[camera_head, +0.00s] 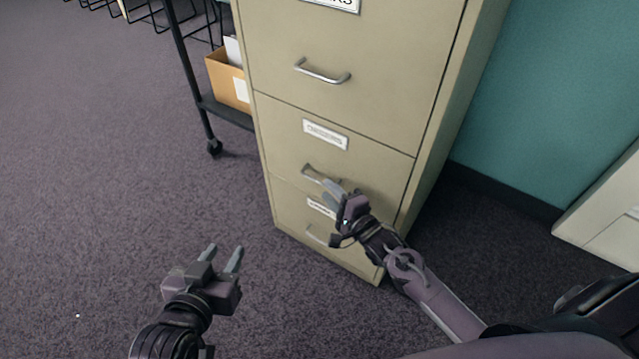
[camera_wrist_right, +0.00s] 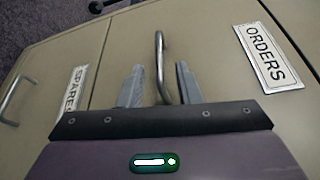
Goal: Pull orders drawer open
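The orders drawer (camera_head: 385,162) is in the beige filing cabinet and its front looks flush, so it appears shut. Its ORDERS label (camera_wrist_right: 268,57) is readable in the right wrist view. Its metal handle (camera_wrist_right: 160,65) stands between the two fingers of my right gripper (camera_wrist_right: 160,85), with a gap showing on each side. In the head view my right gripper (camera_head: 332,190) is at the handle's right part and covers some of it. My left gripper (camera_head: 222,256) is open and empty over the carpet, left of the cabinet.
Below is a drawer labelled SPARES (camera_wrist_right: 74,90); above is another drawer with a handle (camera_head: 322,72). A black wheeled rack (camera_head: 205,105) holding a cardboard box (camera_head: 228,80) stands left of the cabinet. Carpet (camera_head: 110,170) in front and left is clear.

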